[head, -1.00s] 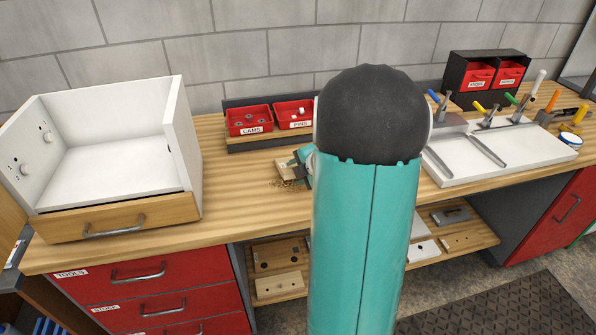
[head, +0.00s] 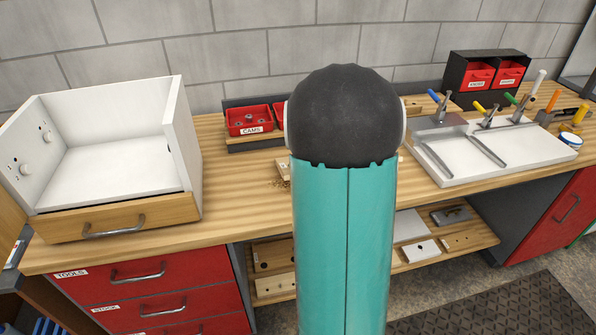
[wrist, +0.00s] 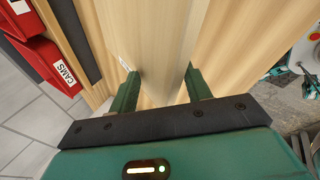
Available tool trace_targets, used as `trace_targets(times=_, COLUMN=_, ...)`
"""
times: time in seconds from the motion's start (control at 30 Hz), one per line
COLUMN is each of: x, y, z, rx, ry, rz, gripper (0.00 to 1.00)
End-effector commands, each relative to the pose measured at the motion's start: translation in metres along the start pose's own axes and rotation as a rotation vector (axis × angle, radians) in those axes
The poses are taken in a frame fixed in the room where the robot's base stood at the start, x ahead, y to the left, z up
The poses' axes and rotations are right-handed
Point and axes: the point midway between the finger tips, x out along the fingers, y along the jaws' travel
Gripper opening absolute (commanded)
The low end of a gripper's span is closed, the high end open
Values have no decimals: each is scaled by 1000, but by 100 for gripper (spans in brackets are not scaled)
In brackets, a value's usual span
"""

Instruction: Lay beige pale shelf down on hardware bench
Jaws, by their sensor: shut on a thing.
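The beige pale shelf (wrist: 160,40) shows in the wrist view as a light wood-grain board between my gripper's two green fingers. My gripper (wrist: 161,76) is shut on it. The board runs away from the gripper toward the top of the picture. The hardware bench (head: 235,205) has a wooden top and shows in the head view. My arm hides the gripper and most or all of the shelf there. I cannot tell whether the shelf touches the bench.
A white open cabinet (head: 110,165) stands at the left of the bench. A red CAMS bin (head: 249,120) stands at the back. A white tray or board with clamps (head: 470,165) lies at the right. Red drawers (head: 150,300) and a lower shelf (head: 465,238) are below.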

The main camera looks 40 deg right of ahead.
Motion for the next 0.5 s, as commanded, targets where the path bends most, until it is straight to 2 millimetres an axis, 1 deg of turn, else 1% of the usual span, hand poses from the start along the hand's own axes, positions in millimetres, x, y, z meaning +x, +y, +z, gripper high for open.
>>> trace_targets(times=0.03, x=-5, y=-3, z=1, rx=1, ry=-2, rz=2, gripper=42)
trace_targets(times=0.2, x=-20, y=-14, z=2, rx=-1, ry=-2, rz=3, gripper=42)
trace_targets(times=0.5, x=-22, y=-16, z=2, rx=0, ry=-1, rz=3, gripper=42)
